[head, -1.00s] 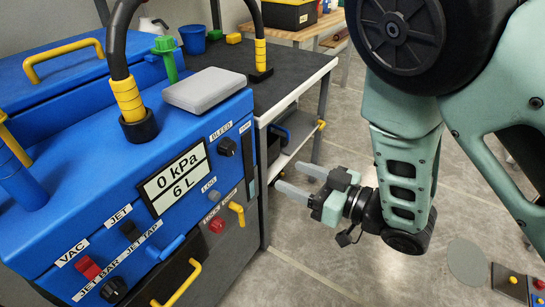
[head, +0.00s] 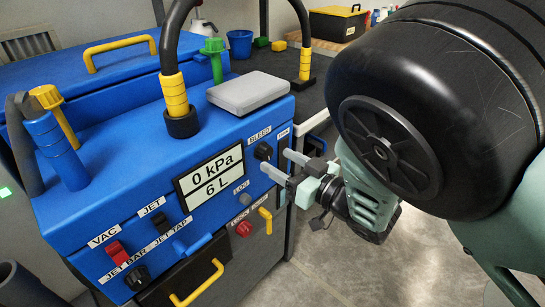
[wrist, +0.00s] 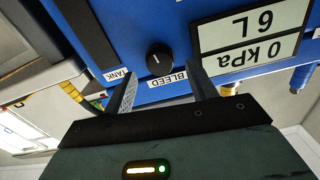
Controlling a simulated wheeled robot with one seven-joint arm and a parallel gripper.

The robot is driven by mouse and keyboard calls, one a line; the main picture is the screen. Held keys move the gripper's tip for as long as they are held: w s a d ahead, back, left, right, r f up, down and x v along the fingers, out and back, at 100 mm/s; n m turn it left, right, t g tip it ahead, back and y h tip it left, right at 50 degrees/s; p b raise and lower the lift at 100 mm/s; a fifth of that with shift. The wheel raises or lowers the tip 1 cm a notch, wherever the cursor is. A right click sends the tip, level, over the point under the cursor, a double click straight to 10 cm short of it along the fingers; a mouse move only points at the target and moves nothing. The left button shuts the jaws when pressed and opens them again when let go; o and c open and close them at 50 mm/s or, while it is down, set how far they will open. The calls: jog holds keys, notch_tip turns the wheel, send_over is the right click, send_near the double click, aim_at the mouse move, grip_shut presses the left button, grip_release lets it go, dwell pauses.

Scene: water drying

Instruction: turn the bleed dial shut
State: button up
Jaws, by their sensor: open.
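The bleed dial (head: 263,151) is a round black knob with a white mark, on the front of the blue machine (head: 105,200), just under the BLEED label (head: 259,135). In the wrist view the dial (wrist: 159,57) stands beyond my fingertips, between the lines of the two fingers, with its mark roughly upright in that picture. My gripper (head: 280,164) is open and empty, its fingers pointing at the panel close to the dial's lower right. In the wrist view the open gripper (wrist: 163,82) shows a finger on either side, apart from the dial.
A display (head: 208,178) reads 0 kPa and 6 L left of the dial. A grey slab (head: 248,92) lies on the machine's top. A yellow handle (head: 265,220) and red button (head: 243,228) sit below. A dark hose (head: 164,50) arches above. Floor at right is open.

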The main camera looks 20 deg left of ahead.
aim_at(268, 154)
jog(key=shift+x, duration=1.65)
jog(key=c, duration=1)
